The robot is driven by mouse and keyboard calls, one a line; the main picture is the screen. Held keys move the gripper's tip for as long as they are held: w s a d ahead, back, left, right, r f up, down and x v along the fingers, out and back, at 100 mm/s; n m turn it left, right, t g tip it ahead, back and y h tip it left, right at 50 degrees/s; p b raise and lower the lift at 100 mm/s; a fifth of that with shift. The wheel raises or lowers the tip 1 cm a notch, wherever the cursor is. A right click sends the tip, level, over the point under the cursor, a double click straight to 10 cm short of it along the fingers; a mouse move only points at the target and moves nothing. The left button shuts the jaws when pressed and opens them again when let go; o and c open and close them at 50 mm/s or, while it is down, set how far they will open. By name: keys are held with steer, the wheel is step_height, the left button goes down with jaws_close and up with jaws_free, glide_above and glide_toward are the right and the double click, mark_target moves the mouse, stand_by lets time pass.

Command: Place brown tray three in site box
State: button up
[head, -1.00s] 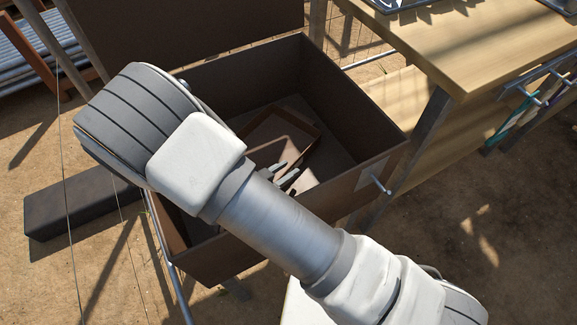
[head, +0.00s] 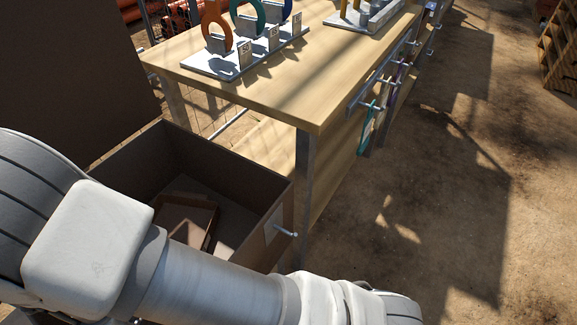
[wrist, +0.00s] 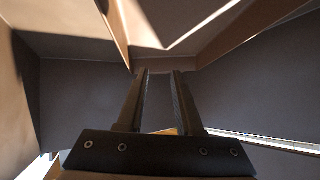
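The site box (head: 262,178) is a large open brown box with its lid raised, at the lower left of the head view. A brown tray (head: 211,221) lies inside it on the floor, partly hidden by my arm; no number can be read on it. In the wrist view, brown tray-like walls (wrist: 118,32) show at the top, just beyond the fingertips. My gripper (wrist: 160,73) has its two fingers apart with a clear gap and nothing visible between them. My arm hides the gripper in the head view.
A wooden workbench (head: 300,92) stands right behind the box, with stands of coloured rings on top and tools hanging at its side. A metal handle (head: 287,232) sticks out from the box's right side. Bare ground (head: 430,200) lies open to the right.

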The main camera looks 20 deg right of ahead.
steer(key=w+a+r+g+y, duration=0.1)
steer(key=w+a+r+y, duration=0.1)
steer(key=w+r+y, duration=0.4)
steer(key=d+r+n+g+y, duration=0.15)
steer(key=d+r, duration=0.25)
steer(key=r, duration=0.5)
steer(key=d+r+n+y, duration=0.15)
steer(key=d+r, duration=0.25)
steer(key=r, duration=0.5)
steer(key=s+d+r+n+g+h, duration=0.1)
steer(key=s+d+r+h, duration=0.1)
steer(key=s+d, duration=0.6)
steer(key=s+d+r+n+g+h, duration=0.1)
steer(key=s+d+r+h, duration=0.2)
steer(key=s+d, duration=0.5)
steer(key=d+h, duration=0.1)
steer(key=d, duration=0.6)
steer(key=shift+s+d+r+n, duration=0.2)
steer(key=shift+s+r+n, duration=0.1)
steer(key=shift+r+n, duration=0.1)
step_height(320, 180, up, 22)
steer(key=p, duration=2.2)
steer(key=shift+r, duration=0.25)
